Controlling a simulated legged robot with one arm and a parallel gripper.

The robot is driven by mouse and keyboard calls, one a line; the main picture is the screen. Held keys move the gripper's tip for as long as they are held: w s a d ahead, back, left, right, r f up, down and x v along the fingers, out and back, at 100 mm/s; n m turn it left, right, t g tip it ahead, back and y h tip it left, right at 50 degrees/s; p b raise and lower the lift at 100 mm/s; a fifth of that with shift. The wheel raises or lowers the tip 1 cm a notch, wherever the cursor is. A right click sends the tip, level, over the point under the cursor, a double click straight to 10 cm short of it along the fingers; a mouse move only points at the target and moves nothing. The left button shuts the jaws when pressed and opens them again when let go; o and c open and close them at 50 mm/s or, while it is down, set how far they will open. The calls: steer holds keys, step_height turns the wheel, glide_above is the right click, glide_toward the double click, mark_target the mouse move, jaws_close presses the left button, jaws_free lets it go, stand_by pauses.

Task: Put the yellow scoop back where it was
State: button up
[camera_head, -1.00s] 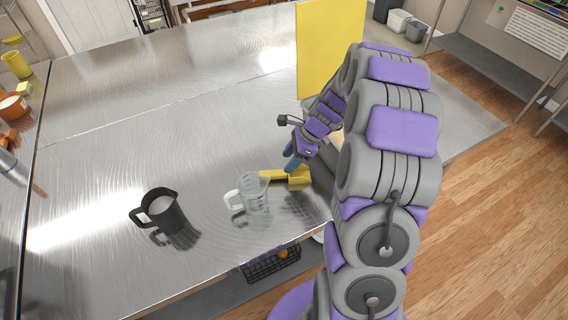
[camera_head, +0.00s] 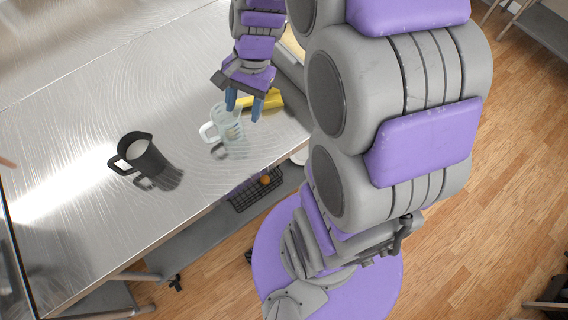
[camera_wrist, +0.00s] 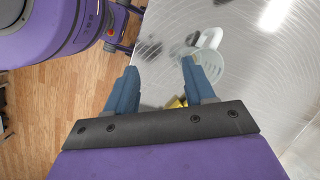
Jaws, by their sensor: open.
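The yellow scoop (camera_head: 267,99) lies on the metal table (camera_head: 60,120), behind and to the right of a clear measuring jug. Part of it is hidden by my gripper in the head view. My gripper (camera_head: 243,106) is open and empty, with its blue fingers above the table between the jug and the scoop; I cannot tell the exact height. In the wrist view a small piece of the yellow scoop (camera_wrist: 176,102) shows between the blue fingers of my gripper (camera_wrist: 155,82), low in the picture.
The clear measuring jug (camera_head: 227,124) with a pale handle stands close to my gripper. A black wire basket (camera_head: 256,190) is on the shelf below the table edge. The table's left part is clear.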

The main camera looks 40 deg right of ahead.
steer(key=s+a+r+n+h, duration=0.1)
steer(key=s+n, duration=0.4)
steer(key=s, duration=0.4)
steer(key=s+a+r+n+g+h, duration=0.1)
steer(key=s+n+h, duration=0.1)
steer(key=s+n, duration=0.4)
steer(key=s, duration=0.4)
steer(key=shift+a+r+h, duration=0.15)
steer(key=shift+r+h, duration=0.1)
steer(key=shift+h, duration=0.05)
steer(key=shift+d, duration=0.25)
steer(key=shift+c, duration=1.1)
